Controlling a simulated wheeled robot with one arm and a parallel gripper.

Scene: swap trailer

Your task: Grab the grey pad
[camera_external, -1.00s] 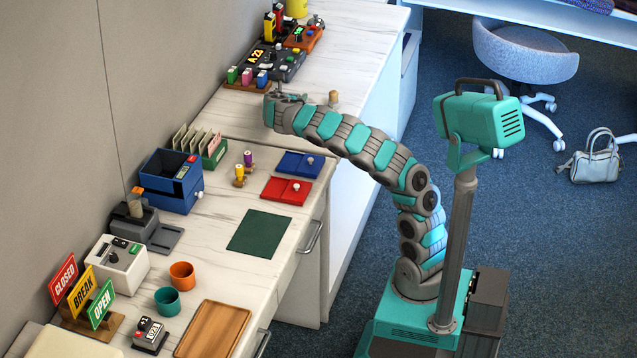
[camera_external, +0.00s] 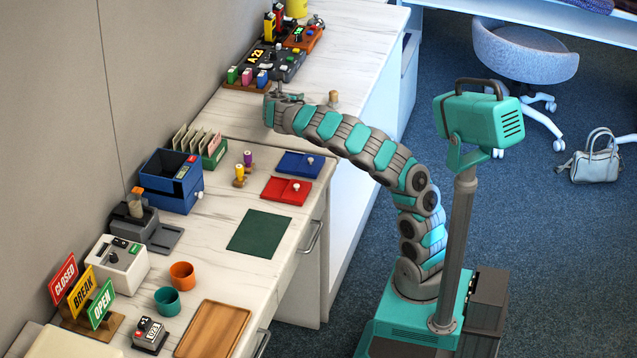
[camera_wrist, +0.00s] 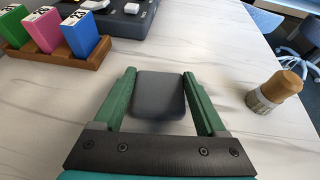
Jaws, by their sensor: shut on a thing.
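The grey pad (camera_wrist: 160,95) is a small dark grey block with rounded corners. In the wrist view it sits between the two green fingers of my gripper (camera_wrist: 159,74), which are shut on its sides. In the external view my gripper (camera_external: 274,92) reaches low over the far part of the white counter, beside the rack of coloured blocks. I cannot make out the pad there. I cannot tell whether it still touches the counter.
A wooden rack (camera_wrist: 62,55) with green, pink and blue blocks stands at left. A dark device (camera_wrist: 122,18) lies beyond the pad. A wooden-handled brush (camera_wrist: 275,92) stands at right. The marbled counter (camera_wrist: 220,55) is clear between them.

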